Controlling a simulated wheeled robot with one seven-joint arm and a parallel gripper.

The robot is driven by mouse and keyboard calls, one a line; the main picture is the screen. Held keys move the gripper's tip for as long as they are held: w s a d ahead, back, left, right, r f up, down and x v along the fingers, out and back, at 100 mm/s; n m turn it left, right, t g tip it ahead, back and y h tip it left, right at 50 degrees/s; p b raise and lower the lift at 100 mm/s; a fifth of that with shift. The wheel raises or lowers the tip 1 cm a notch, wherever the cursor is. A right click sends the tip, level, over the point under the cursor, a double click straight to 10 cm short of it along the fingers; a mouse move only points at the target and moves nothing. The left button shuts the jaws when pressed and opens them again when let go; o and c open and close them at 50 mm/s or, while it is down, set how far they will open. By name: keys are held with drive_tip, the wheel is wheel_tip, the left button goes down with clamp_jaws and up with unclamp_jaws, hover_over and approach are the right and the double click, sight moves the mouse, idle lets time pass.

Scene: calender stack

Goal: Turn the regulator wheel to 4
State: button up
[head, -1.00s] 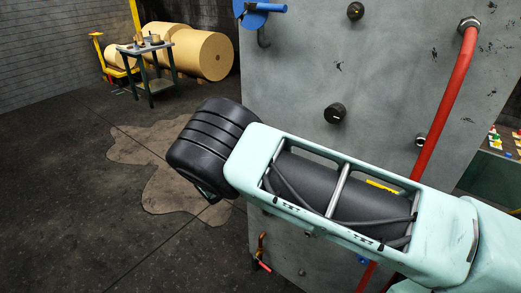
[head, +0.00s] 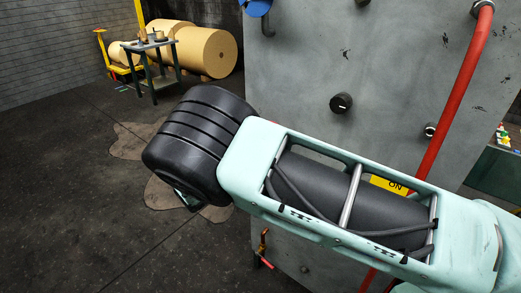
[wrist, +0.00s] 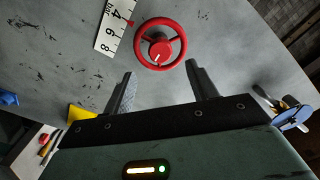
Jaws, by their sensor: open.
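The red regulator wheel (wrist: 160,44) shows in the wrist view, with a round rim, spokes and a hub on the grey panel. A white scale plate (wrist: 115,25) with black marks and the numbers 4, 6 and 8 is beside it on the left, partly cut off by the frame. I cannot tell which number the wheel is set to. My gripper (wrist: 160,73) is open and empty, its fingers pointing towards the wheel and apart from it, with the wheel beyond the gap. In the head view my arm hides the wheel, and the fingers cannot be made out.
A blue-handled fitting (wrist: 290,117) is at the right in the wrist view. Paper rolls (head: 208,53) and a small table (head: 148,45) stand far back left.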

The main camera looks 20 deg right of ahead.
drive_tip(key=b+v, duration=0.3)
drive_tip(key=v, duration=0.7)
drive_tip(key=shift+s+a, duration=0.2)
drive_tip(key=shift+a, duration=0.05)
drive_tip(key=s+d+f+m+g+y+b, duration=0.1)
drive_tip(key=s+d+m+g+y, duration=0.1)
drive_tip(key=s+d+m+g, duration=0.55)
drive_tip(key=s+r+n+g+y+b, duration=0.1)
drive_tip(key=s+n+y, duration=0.5)
drive_tip(key=s+n, duration=0.6)
drive_tip(key=s+r+n+g+y+b, duration=0.2)
drive_tip(key=s+r+n+y, duration=0.2)
drive_tip(key=n, duration=1.9)
drive_tip(key=s+y, duration=0.3)
drive_tip(key=s, duration=0.5)
drive_tip(key=shift+d, duration=0.4)
